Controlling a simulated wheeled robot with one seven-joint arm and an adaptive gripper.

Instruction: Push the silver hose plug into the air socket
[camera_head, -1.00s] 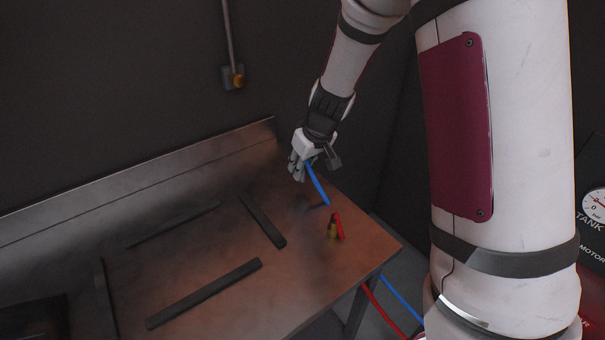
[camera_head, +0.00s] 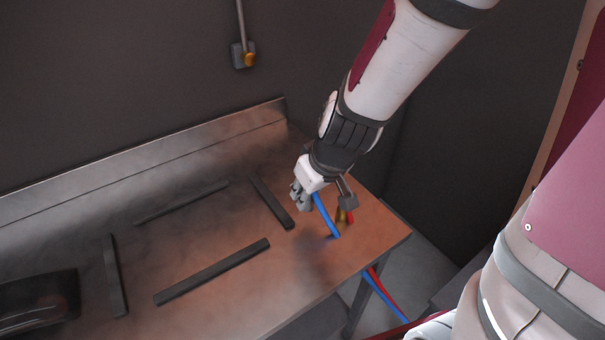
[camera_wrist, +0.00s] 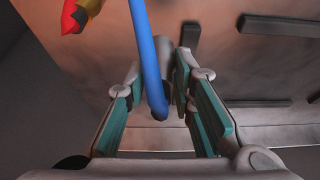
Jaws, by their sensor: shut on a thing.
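My gripper (camera_head: 300,198) is above the right part of the workbench, and its fingers also show in the wrist view (camera_wrist: 160,75). It is shut on the blue hose's end; the blue hose (camera_head: 325,215) hangs down beside the fingers. I cannot clearly make out the plug's tip. A brass fitting (camera_head: 248,60) on a grey wall box at the end of a pipe looks like the air socket, well apart from my gripper.
A red hose end with a brass fitting (camera_wrist: 88,12) is close by and partly hidden behind my gripper in the head view. Several dark bars (camera_head: 212,272) lie on the workbench (camera_head: 290,270). A raised metal backsplash (camera_head: 150,160) runs along its back. Red and blue hoses hang off its right edge.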

